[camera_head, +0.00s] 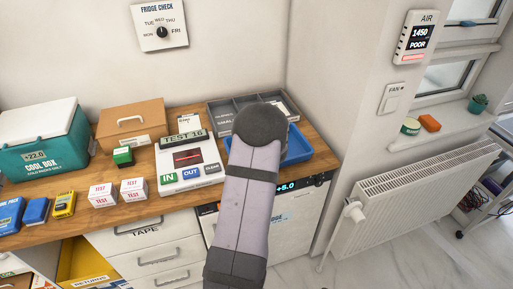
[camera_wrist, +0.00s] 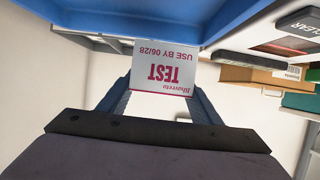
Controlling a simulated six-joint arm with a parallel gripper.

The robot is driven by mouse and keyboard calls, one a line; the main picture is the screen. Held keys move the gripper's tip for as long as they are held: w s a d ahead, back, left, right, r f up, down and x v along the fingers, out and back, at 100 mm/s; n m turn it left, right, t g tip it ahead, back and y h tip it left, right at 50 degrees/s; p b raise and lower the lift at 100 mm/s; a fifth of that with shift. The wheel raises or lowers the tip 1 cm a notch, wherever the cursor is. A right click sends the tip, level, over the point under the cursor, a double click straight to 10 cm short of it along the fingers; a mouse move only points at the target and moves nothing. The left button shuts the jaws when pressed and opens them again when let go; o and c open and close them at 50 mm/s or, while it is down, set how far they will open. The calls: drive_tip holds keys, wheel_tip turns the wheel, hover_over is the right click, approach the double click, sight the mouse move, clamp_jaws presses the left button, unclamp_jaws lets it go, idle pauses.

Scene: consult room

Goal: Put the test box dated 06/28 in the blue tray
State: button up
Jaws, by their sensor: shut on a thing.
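My gripper (camera_wrist: 158,95) is shut on a white test box (camera_wrist: 158,68) with red print, reading TEST and USE BY 06/28, upside down in the wrist view. The blue tray (camera_head: 297,148) is on the wooden counter, partly hidden behind my arm in the head view. Its blue underside or wall fills the top of the wrist view (camera_wrist: 225,15), close to the held box; I cannot tell if they touch. My gripper and the held box are hidden behind my arm in the head view. Two other test boxes, a left one (camera_head: 103,194) and a right one (camera_head: 133,189), stand at the counter's front.
A white device with IN, OUT and CLEAR buttons (camera_head: 188,162) stands left of the tray. A grey divided organizer (camera_head: 222,117) is behind it. A cardboard box (camera_head: 115,120) and a teal cool box (camera_head: 40,150) stand further left. A radiator (camera_head: 410,195) is at the right.

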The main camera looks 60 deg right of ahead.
drive_tip(key=shift+f+p, duration=0.95)
drive_tip(key=shift+f, duration=2.95)
drive_tip(key=shift+f, duration=0.15)
drive_tip(key=o, duration=1.1)
drive_tip(key=shift+r, duration=0.2)
drive_tip(key=b+v, duration=0.3)
drive_tip(key=v, duration=0.9)
drive_tip(key=shift+f, duration=0.15)
